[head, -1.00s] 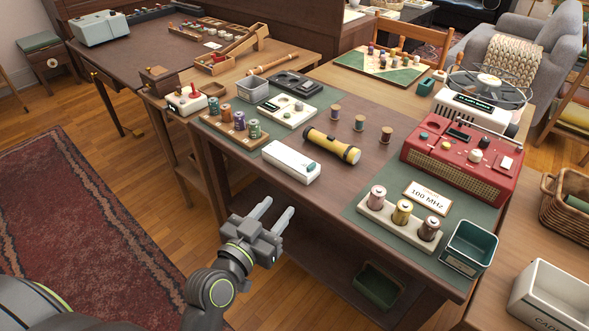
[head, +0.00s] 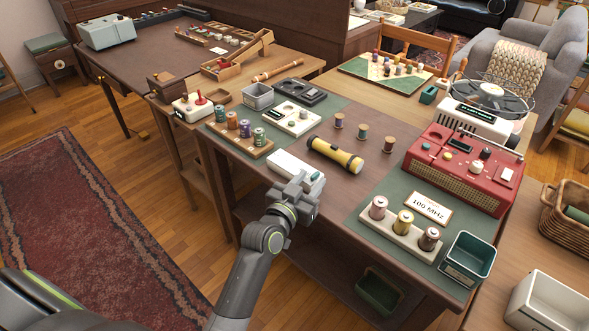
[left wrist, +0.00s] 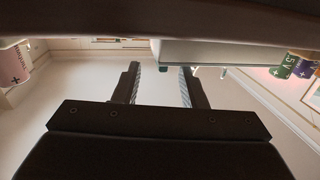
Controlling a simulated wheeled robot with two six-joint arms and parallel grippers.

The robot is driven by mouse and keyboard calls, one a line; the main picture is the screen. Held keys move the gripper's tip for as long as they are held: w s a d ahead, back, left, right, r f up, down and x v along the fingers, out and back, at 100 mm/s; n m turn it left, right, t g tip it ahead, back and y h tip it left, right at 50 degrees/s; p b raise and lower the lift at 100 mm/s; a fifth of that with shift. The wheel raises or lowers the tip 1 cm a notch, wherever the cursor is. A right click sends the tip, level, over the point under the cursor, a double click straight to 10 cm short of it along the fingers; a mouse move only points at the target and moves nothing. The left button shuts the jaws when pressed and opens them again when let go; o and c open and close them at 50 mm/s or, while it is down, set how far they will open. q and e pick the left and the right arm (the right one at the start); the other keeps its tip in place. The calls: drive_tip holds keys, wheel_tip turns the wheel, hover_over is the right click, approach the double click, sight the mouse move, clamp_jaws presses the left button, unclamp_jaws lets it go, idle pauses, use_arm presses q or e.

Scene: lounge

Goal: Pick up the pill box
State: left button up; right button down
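The pill box appears to be the long white box (head: 287,166) with a teal button, lying near the front edge of the dark table. My left gripper (head: 304,184) is at its near right end in the head view and covers part of it. In the left wrist view the two fingers of my left gripper (left wrist: 160,78) are apart with a gap between them. The pale box (left wrist: 215,52) shows just beyond the fingertips there, more toward the right finger. Whether the fingers touch it I cannot tell. My right gripper is not in view.
A yellow flashlight (head: 335,154) lies just behind the box. A wooden tray of batteries (head: 239,134) is to its left, and another battery holder (head: 402,231) to its right. A red radio (head: 465,165) and a green bin (head: 468,258) stand farther right.

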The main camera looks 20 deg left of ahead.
use_arm(q)
drive_tip(key=shift+w+d, duration=0.2)
drive_tip(key=shift+w, duration=1)
drive_tip(key=shift+c, duration=0.5)
clamp_jaws()
